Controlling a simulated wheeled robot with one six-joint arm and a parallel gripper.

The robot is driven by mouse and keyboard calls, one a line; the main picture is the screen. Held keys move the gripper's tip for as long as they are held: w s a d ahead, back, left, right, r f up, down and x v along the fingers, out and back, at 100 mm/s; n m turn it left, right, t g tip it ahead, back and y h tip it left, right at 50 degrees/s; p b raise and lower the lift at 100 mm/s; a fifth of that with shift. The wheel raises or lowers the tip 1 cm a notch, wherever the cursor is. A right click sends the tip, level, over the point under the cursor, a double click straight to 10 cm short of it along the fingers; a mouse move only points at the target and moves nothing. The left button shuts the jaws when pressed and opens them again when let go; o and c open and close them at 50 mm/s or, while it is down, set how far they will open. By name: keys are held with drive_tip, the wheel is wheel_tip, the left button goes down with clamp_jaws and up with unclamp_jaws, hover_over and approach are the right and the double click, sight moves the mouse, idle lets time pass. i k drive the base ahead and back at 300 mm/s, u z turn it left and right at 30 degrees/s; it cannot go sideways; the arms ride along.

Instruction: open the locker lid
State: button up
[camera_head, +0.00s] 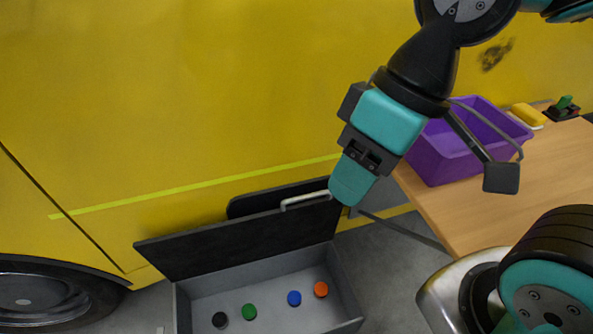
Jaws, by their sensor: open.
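The grey locker (262,285) stands on the floor at the bottom of the head view, in front of the yellow vehicle. Its black lid (225,243) is raised and leans back, so the inside shows. A pale bar handle (305,198) sits at the lid's upper right edge. My gripper (350,190) is at the right end of this handle, pointing down. Its fingertips overlap the handle's end in the picture; I cannot tell whether they touch it. The jaws are open, though the gap between them is largely hidden.
Inside the locker lie a black, a green, a blue and an orange round piece (321,289). A wooden table (545,175) at right carries a purple bin (440,155) and a yellow block (527,114). The yellow vehicle (150,110) closes off the back.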

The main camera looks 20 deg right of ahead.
sight(185, 254)
drive_tip(key=k, duration=1.2)
drive_tip(key=u, duration=0.65)
drive_tip(key=i, duration=1.35)
drive_tip(key=z, duration=0.65)
